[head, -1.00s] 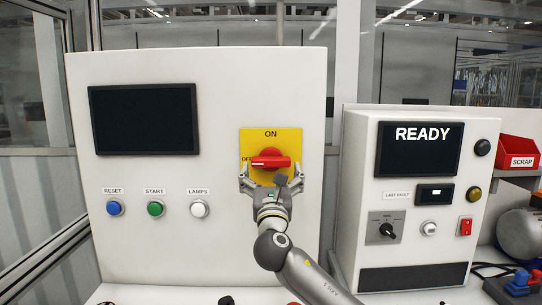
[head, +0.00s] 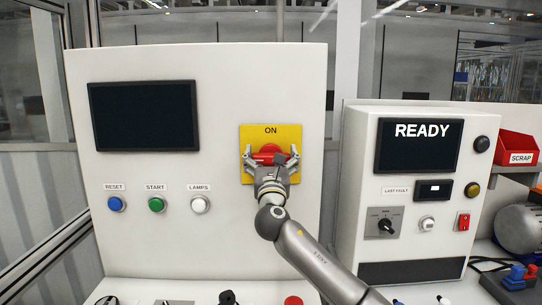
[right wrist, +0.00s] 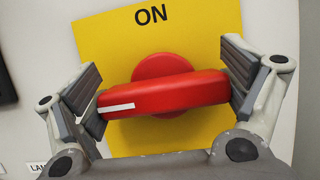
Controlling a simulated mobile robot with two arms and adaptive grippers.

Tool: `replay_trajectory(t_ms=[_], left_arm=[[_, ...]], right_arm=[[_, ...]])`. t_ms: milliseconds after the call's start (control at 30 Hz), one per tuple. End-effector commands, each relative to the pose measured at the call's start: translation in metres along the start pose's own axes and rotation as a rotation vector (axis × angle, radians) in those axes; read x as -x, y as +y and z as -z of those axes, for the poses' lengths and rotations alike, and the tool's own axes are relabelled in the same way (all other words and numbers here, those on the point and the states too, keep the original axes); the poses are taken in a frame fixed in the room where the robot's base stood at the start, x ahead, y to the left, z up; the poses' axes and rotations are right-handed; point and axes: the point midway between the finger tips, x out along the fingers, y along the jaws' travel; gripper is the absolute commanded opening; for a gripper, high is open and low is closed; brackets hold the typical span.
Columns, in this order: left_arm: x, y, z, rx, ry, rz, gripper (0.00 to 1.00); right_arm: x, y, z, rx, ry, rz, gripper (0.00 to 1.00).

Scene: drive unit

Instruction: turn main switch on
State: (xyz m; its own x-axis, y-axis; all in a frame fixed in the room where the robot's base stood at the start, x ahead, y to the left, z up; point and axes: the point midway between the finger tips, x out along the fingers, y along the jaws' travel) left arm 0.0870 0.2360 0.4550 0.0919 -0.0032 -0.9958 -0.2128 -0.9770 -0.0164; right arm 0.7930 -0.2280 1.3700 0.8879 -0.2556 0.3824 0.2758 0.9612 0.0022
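The main switch is a red rotary handle (head: 268,158) on a yellow plate (head: 285,134) marked ON at the top. The handle lies level, with its white mark at the left end, in the right wrist view (right wrist: 165,92). My right gripper (head: 271,155) is at the switch, coming from below. Its two fingers straddle the handle, one pad against each end, and appear shut on it. The OFF mark is hidden behind a finger in the head view. My left gripper is not in view.
Blue (head: 116,204), green (head: 156,205) and white (head: 200,205) buttons sit left of the switch, below a dark screen (head: 144,118). To the right stands a cabinet with a READY screen (head: 419,147). A red scrap bin (head: 516,148) is at the far right.

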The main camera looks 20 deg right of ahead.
Motion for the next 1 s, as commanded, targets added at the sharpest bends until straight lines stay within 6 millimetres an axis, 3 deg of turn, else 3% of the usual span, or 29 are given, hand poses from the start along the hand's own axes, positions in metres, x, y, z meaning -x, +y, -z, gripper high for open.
replay_trajectory(t_ms=[100, 467, 1000], left_arm=[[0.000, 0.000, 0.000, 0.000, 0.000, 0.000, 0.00], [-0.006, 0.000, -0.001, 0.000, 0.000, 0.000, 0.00], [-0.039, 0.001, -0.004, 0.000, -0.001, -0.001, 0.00]], right_arm=[[0.000, 0.000, 0.000, 0.001, 0.000, 0.001, 0.69], [0.001, 0.000, 0.001, -0.051, 0.000, 0.021, 0.69], [0.002, -0.004, 0.003, -0.455, 0.000, 0.189, 0.69]])
